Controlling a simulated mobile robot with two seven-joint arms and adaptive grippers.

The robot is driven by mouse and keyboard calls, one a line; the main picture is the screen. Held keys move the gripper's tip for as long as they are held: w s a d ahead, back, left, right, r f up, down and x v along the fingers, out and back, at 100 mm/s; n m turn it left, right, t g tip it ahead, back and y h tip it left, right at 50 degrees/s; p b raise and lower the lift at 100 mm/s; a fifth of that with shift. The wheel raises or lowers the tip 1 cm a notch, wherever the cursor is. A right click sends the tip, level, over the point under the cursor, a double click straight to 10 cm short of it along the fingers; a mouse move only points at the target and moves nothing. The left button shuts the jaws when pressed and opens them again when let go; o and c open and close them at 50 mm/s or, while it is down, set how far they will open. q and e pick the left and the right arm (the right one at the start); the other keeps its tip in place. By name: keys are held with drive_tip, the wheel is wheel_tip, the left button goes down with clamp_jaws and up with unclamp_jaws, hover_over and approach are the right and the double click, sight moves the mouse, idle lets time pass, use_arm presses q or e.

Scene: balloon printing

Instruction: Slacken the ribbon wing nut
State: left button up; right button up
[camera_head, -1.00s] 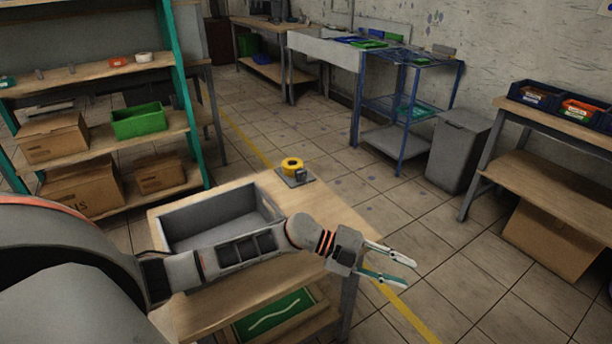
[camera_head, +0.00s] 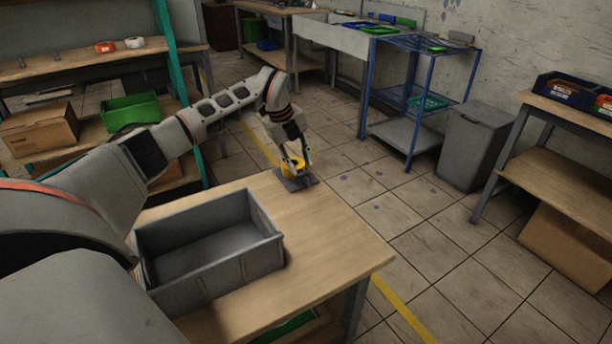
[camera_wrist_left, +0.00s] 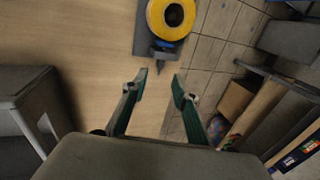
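A yellow ribbon roll (camera_head: 292,166) sits on a dark grey holder plate (camera_head: 307,181) at the far corner of the wooden table. In the left wrist view the roll (camera_wrist_left: 153,20) lies on the holder (camera_wrist_left: 141,44), with a small dark pointed part (camera_wrist_left: 161,66) at its near end. I cannot tell whether that part is the wing nut. My left gripper (camera_head: 294,157) is above the holder, pointing down. Its two fingers (camera_wrist_left: 160,82) are apart and empty in the wrist view, just short of the pointed part. My right gripper is not in view.
An empty grey bin (camera_head: 206,252) stands on the wooden table (camera_head: 330,245), left of the holder. The front right of the table is bare. Beyond are a blue wire rack (camera_head: 420,100), a grey waste bin (camera_head: 474,146) and a shelf with a green crate (camera_head: 128,110).

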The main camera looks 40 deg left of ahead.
sight(305, 177)
use_arm(q)
drive_tip(key=b+x, duration=0.1)
drive_tip(key=x, duration=0.3)
drive_tip(key=shift+s+d+f, duration=0.15)
drive_tip(key=shift+f, duration=0.05)
drive_tip(key=x, duration=0.2)
drive_tip(key=shift+f, duration=0.35)
drive_tip(key=shift+w+r, duration=0.1)
drive_tip(key=shift+w, duration=0.1)
clamp_jaws()
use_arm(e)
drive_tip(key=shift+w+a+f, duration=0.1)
